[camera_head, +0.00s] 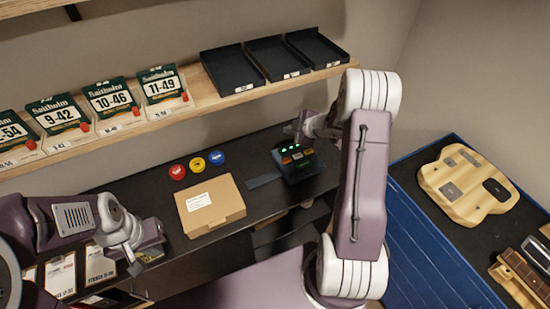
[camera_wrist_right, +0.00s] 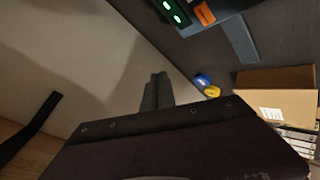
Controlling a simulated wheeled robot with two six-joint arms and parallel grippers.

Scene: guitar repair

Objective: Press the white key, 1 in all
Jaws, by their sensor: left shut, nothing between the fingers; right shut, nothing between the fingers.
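A small dark device (camera_head: 298,164) with a row of green lights and a row of small coloured keys stands on the dark bench. Which of its keys is white is too small to tell. In the right wrist view the device (camera_wrist_right: 211,22) is cut off by the top edge, with green lights and one orange key showing. My right gripper (camera_head: 297,130) is shut and empty, just behind and above the device, apart from the keys as far as I can see. Its fingers also show in the right wrist view (camera_wrist_right: 157,92). My left gripper (camera_head: 138,268) is shut and empty at the lower left.
A cardboard box (camera_head: 210,206) and red (camera_head: 177,172), yellow (camera_head: 197,164) and blue (camera_head: 216,157) round pieces lie left of the device. A shelf (camera_head: 226,101) with black trays (camera_head: 233,72) and string packs (camera_head: 110,97) runs above. A guitar body (camera_head: 464,186) lies right.

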